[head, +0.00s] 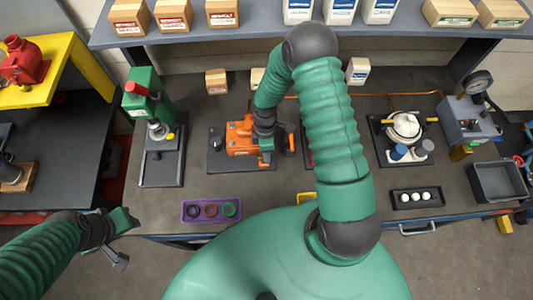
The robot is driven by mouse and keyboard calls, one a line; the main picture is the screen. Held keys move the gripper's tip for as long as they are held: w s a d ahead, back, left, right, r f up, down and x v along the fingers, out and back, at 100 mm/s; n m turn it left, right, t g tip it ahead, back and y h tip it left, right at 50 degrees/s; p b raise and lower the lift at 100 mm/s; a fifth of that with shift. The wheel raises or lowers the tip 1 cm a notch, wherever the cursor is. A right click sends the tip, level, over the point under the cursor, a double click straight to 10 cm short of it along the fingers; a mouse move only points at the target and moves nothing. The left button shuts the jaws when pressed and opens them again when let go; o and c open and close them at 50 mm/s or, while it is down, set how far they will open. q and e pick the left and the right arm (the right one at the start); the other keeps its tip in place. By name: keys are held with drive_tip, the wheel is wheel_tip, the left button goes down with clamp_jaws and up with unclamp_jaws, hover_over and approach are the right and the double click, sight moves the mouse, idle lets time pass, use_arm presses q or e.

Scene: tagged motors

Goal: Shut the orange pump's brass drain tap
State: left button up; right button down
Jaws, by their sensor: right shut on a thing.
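The orange pump (239,140) sits on a dark base plate (226,163) at the middle of the bench. My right gripper (266,158) points down at the pump's front right side and is shut on a small part there. That part's place fits the brass drain tap, but the gripper hides it and I cannot see how the tap is turned. My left gripper (124,241) is open and empty, off the bench's front left corner, well away from the pump.
A green press (147,98) stands left of the pump. A purple tray (190,217) with coloured rings lies in front. A pot on a plate (404,128) and a gauge unit (468,118) stand to the right. Boxes line the shelf (262,38) behind. My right arm covers the bench's middle.

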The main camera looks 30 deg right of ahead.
drive_tip(key=shift+w+a+m, duration=0.1)
drive_tip(key=shift+w+m, duration=0.05)
drive_tip(key=shift+m, duration=0.15)
idle(0.4)
drive_tip(key=c, duration=1.6)
unclamp_jaws()
drive_tip(key=shift+o, duration=0.8)
drive_tip(key=shift+a, duration=0.1)
